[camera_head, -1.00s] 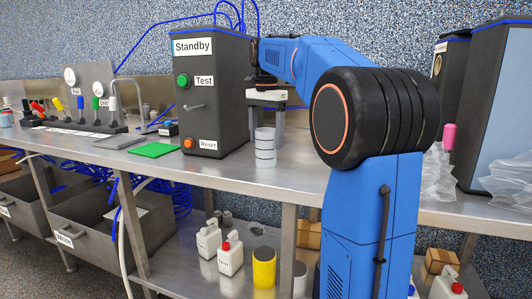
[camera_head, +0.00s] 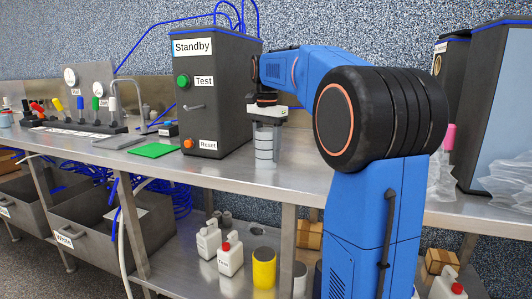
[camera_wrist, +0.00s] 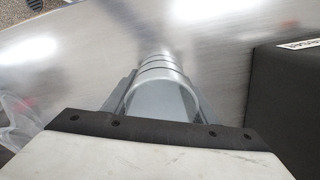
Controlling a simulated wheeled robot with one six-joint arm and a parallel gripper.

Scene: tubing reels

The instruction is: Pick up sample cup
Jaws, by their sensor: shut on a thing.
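The wrist view also shows the cup (camera_wrist: 163,82) between the two grey fingers. Its base looks to be at the bench top; I cannot tell any gap under it. The gripper body hides part of the cup in the wrist view.
The test machine (camera_head: 209,90), with Standby, Test and Reset labels, stands close on the left. A green mat (camera_head: 152,150) lies farther left. Crumpled clear bags (camera_head: 508,180) lie at the right. The bench front (camera_head: 240,177) near the cup is clear.

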